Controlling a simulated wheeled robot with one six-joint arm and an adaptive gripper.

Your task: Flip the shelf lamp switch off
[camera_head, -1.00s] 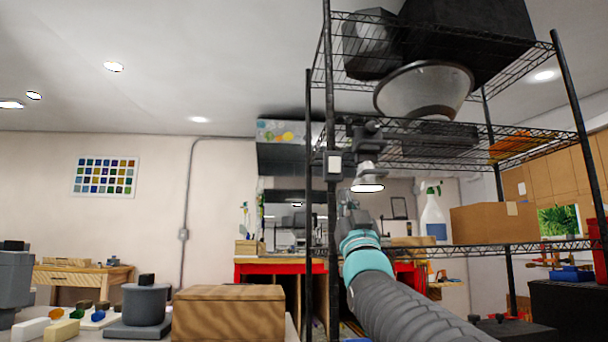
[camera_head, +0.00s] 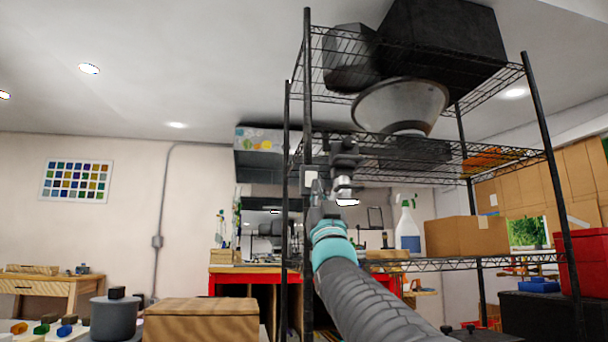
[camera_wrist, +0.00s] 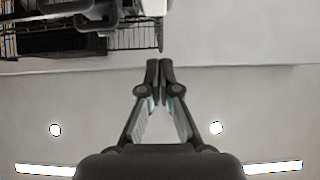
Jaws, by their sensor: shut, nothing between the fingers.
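The shelf lamp (camera_head: 345,186) hangs under the middle wire shelf in the head view, a silver cylinder with a bright, lit disc at its lower end. A pale switch plate (camera_head: 310,180) is on the dark shelf post, left of the lamp. The switch's lever position is too small to tell. My gripper (camera_wrist: 159,64) points up, fingers together and empty in the wrist view. In the head view its end is just below the switch plate and lamp; a gap or touch cannot be told.
A black wire shelf (camera_head: 556,195) surrounds the reach area. A wooden box (camera_head: 200,321) is at the lower left.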

